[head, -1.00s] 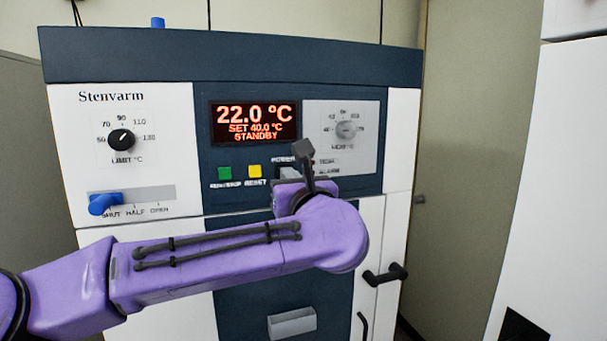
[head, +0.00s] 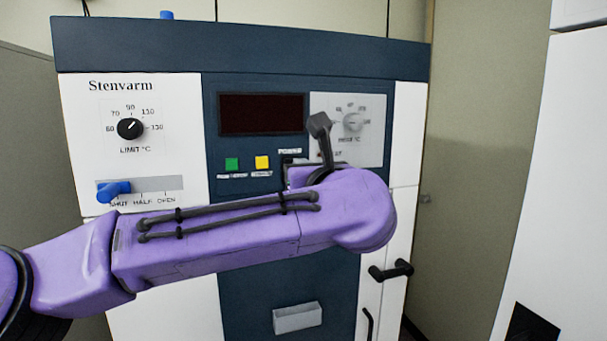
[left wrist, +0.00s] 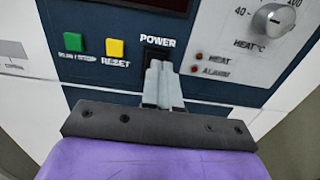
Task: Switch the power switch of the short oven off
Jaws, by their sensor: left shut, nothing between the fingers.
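The oven (head: 240,50) is a white and dark blue cabinet marked Stenvarm. Its display (head: 262,114) is dark. The black power switch (left wrist: 157,53) sits under the word POWER in the left wrist view, partly hidden by my fingers. My left gripper (left wrist: 158,68) is shut and empty, its fingertips at the lower part of the switch; whether they touch it I cannot tell. In the head view my purple left arm hides most of the switch and the gripper. My right gripper is not in view.
A green button (left wrist: 73,42) and a yellow RESET button (left wrist: 115,49) are left of the switch. HEAT and ALARM lamps (left wrist: 196,62) and a grey heat knob (left wrist: 271,20) are right of it. A blue lever (head: 113,188) and black door handle (head: 391,270) stick out.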

